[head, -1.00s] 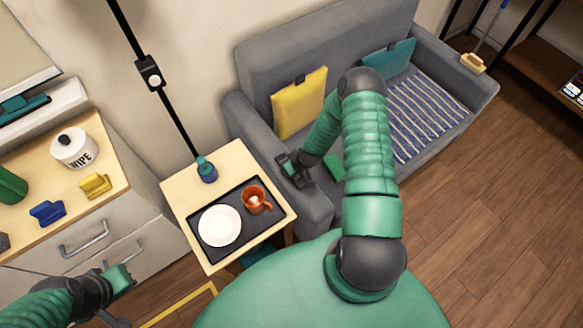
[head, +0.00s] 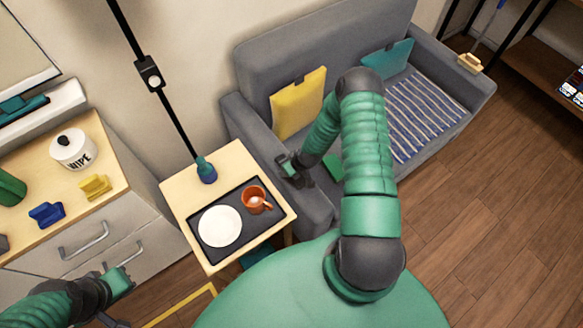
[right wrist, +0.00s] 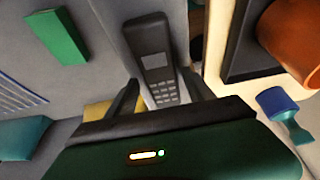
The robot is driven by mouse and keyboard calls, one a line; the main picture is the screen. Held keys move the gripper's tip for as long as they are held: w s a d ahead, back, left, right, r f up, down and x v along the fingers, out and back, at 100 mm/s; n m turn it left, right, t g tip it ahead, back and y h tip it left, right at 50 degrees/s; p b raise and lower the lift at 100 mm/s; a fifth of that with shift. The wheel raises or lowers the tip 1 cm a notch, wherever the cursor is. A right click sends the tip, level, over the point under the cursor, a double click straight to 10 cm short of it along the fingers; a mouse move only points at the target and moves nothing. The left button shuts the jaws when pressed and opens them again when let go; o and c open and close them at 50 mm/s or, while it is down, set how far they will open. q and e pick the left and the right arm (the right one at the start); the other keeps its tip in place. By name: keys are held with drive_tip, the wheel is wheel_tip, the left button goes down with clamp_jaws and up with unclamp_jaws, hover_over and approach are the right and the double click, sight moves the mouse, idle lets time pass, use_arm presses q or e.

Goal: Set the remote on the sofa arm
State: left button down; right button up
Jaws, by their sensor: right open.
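The remote (right wrist: 155,55) is dark grey with a light keypad. In the right wrist view it lies on the grey sofa arm (right wrist: 104,22), its keypad end near my right fingers. My right gripper (right wrist: 160,88) is open, one finger on each side of that end, with no clear grip on it. In the head view my right gripper (head: 290,168) is over the near sofa arm (head: 248,125), and I cannot make out the remote there. My left gripper (head: 118,290) is at the lower left, away from the sofa; its jaw opening is unclear.
A side table (head: 182,190) beside the sofa arm bears a dark tray (head: 240,232) with a white plate (head: 220,227) and an orange mug (head: 255,200). A blue-green bottle (head: 206,170) stands behind the tray. A green block (head: 333,166) and yellow cushion (head: 298,103) are on the sofa.

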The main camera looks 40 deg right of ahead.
drive_tip(key=shift+r+p, duration=0.3)
drive_tip(key=d+p+v, duration=0.1)
drive_tip(key=v, duration=1.1)
drive_tip(key=s+a+r+g, duration=0.1)
drive_tip(key=s+a+r, duration=0.1)
drive_tip(key=a+r, duration=0.7)
drive_tip(key=s+a+r+n+g, duration=0.1)
drive_tip(key=s+a+r, duration=0.2)
drive_tip(key=a+r, duration=0.7)
wheel_tip(320, 180, up, 2)
drive_tip(key=shift+s+r+y, duration=0.1)
drive_tip(key=shift+s+y, duration=0.05)
drive_tip(key=shift+y, duration=0.15)
drive_tip(key=shift+d, duration=0.35)
